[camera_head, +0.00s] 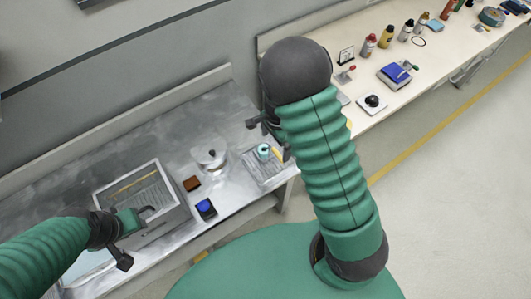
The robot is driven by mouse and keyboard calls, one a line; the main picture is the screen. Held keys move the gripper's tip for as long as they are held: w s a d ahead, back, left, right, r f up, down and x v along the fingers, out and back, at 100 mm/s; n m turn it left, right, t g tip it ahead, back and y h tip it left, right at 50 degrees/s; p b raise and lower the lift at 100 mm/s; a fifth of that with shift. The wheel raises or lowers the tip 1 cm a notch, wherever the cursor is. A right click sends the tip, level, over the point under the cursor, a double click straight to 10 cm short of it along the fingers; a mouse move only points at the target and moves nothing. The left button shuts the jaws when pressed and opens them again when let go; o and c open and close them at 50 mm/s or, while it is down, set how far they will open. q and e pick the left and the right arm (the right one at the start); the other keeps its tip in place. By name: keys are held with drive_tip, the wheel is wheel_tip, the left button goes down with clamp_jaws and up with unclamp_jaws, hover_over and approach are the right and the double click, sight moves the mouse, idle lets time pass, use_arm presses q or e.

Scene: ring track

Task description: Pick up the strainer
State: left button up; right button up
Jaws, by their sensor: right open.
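I cannot pick out the strainer for certain. A pale round metal item with a dark knob (209,155) sits on the steel counter and may be it. My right gripper (268,138) is open, partly hidden behind its own arm, near the counter's right end. A grey rack or tray (252,168) with a teal round item (264,151) lies just below it in the picture. My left gripper (136,236) appears open and empty, over the front edge of the sink-like metal basin (176,222).
A second pale counter (447,55) at the right bears several bottles and small items. A wall runs behind both counters. The floor (460,200) is clear.

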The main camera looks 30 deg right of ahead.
sight(276, 152)
drive_tip(key=f, duration=0.1)
drive_tip(key=d+f, duration=0.1)
drive_tip(key=shift+d+f, duration=0.3)
wheel_tip(276, 152, down, 3)
drive_tip(key=shift+r+p, duration=0.1)
drive_tip(key=shift+p, duration=0.35)
drive_tip(key=shift+a+f, duration=0.15)
drive_tip(key=shift+f, duration=0.05)
drive_tip(key=shift+a, duration=0.45)
drive_tip(key=shift+a+r, duration=0.1)
drive_tip(key=shift+c, duration=2.3)
drive_tip(key=shift+d, duration=0.5)
drive_tip(key=c, duration=0.9)
drive_tip(key=shift+a, duration=0.1)
drive_tip(key=c, duration=0.4)
use_arm(q)
drive_tip(key=shift+d+r, duration=0.2)
drive_tip(key=shift+r, duration=0.25)
use_arm(e)
drive_tip(key=shift+a, duration=0.15)
